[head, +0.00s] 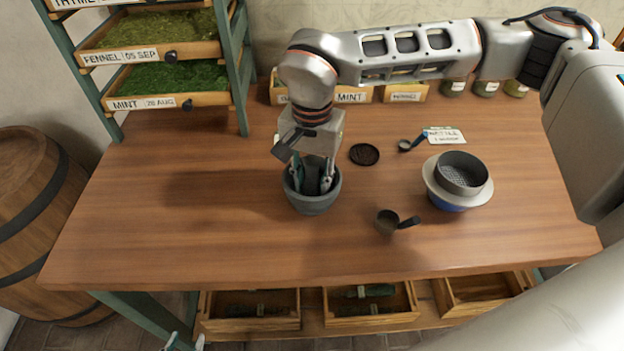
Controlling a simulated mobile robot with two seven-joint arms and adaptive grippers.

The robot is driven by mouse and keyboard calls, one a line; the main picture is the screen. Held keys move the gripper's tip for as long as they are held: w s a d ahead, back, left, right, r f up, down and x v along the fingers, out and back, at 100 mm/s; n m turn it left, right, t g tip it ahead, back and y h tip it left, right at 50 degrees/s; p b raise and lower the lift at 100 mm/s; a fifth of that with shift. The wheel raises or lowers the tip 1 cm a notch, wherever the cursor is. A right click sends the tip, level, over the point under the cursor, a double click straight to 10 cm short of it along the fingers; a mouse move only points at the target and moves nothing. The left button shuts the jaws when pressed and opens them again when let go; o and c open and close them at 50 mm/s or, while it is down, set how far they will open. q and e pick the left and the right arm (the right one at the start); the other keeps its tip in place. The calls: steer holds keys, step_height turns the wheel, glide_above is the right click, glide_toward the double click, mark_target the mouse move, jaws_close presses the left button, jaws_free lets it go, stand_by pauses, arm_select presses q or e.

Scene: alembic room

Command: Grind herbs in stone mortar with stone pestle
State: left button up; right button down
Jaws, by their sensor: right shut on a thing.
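The grey stone mortar (313,204) stands upright on the wooden table, left of the table's middle. My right gripper (312,183) points straight down into its mouth, with a finger on each side of the grey stone pestle (312,178). The gripper is shut on the pestle, whose lower end is inside the mortar. The fingers and the rim hide most of the pestle and any herbs in the bowl. My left gripper (185,341) shows only its fingertips at the bottom edge, below the table front. The tips are apart with nothing visible between them.
A sieve (462,172) sits on a blue-and-white bowl (447,197) at right. A dark scoop (387,222), a small spoon (405,146) and a dark round disc (364,154) lie near the mortar. A herb drawer rack (240,90) stands back left. The table's left front is clear.

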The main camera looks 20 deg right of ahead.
mark_target(312, 159)
steer(key=c, duration=1.5)
jaws_free()
step_height(312, 159, up, 12)
